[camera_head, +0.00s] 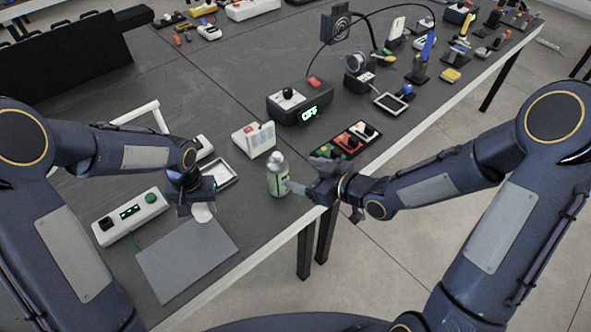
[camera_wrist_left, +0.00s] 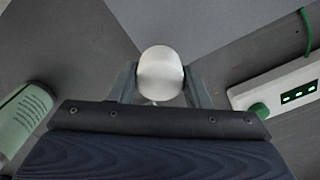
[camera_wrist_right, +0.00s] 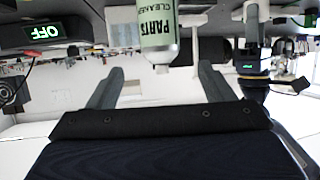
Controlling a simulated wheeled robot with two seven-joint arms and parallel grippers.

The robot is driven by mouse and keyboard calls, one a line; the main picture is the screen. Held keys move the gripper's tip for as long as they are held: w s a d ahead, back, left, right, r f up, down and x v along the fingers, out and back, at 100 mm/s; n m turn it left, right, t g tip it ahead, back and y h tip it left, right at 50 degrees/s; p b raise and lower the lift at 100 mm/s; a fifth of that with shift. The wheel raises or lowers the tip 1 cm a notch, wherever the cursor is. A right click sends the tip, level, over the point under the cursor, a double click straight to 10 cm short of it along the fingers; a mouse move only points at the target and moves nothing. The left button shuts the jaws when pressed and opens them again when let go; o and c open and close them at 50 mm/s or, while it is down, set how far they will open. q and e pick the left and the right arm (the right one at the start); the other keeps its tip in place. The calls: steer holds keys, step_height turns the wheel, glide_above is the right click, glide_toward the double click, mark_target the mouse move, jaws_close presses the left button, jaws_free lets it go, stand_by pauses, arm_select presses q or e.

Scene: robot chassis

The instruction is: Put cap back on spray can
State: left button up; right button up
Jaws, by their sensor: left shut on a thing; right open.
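The spray can (camera_head: 278,176) is pale green with a grey top and stands upright near the table's front edge. It reads "PARTS CLEANER" in the right wrist view (camera_wrist_right: 157,30) and shows at the left edge of the left wrist view (camera_wrist_left: 22,120). The white cap (camera_head: 203,212) is between the fingers of my left gripper (camera_head: 199,203), low over the table beside a grey mat; the cap also shows in the left wrist view (camera_wrist_left: 160,75). My left gripper is shut on the cap. My right gripper (camera_head: 298,187) is open, its fingers pointing toward the can from the right.
A grey mat (camera_head: 187,262) lies at the front left. Several items fill the far table.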

steer(key=shift+d+r, duration=0.1)
steer(key=shift+d, duration=0.05)
stand_by(0.5)
steer(key=s+d+r+m+h, duration=0.3)
steer(key=d+h, duration=0.1)
steer(key=d, duration=0.2)
steer(key=s+d+r+m+h, duration=0.2)
steer(key=s+d+r+h, duration=0.1)
steer(key=d, duration=0.4)
steer(key=s+r+m+g, duration=0.2)
steer(key=s+m, duration=0.1)
steer(key=s, duration=0.5)
steer(key=s+r+m+g+y, duration=0.1)
steer(key=s+r+m, duration=0.1)
steer(key=s, duration=0.7)
steer(key=shift+d+m+g, duration=0.15)
steer(key=shift+m+g, duration=0.25)
steer(key=shift+m, duration=0.1)
steer(key=shift+c, duration=0.2)
